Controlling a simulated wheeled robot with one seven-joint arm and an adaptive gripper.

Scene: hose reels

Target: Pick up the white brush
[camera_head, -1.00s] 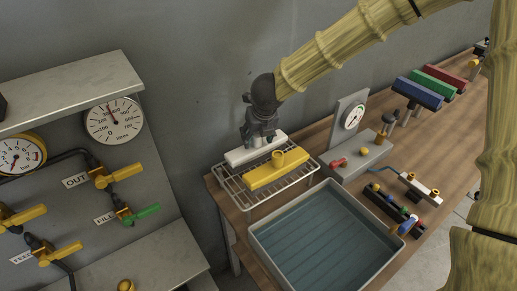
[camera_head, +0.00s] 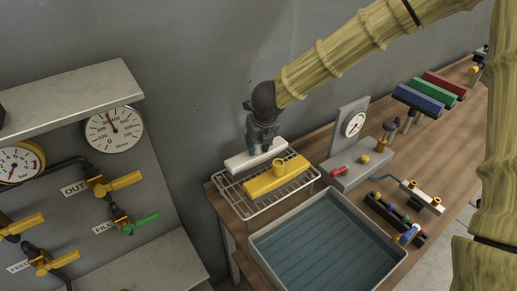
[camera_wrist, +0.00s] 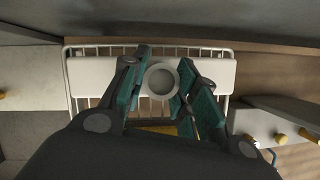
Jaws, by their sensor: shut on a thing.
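The white brush (camera_head: 246,161) lies on the wire rack (camera_head: 232,202); it also shows in the wrist view (camera_wrist: 90,78) as a long pale block with a round upright handle (camera_wrist: 160,81). My gripper (camera_head: 264,148) points down at it. In the wrist view my gripper's (camera_wrist: 158,92) green-padded fingers stand on both sides of the handle, shut on it. The brush looks level and still at rack height; whether it touches the wires I cannot tell.
A yellow brush (camera_head: 265,184) lies close in front on the same rack. A grey water basin (camera_head: 330,245) stands to the right. A box with a gauge (camera_head: 354,124) and a valve manifold (camera_head: 395,215) share the wooden bench. A grey wall (camera_head: 200,70) rises behind.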

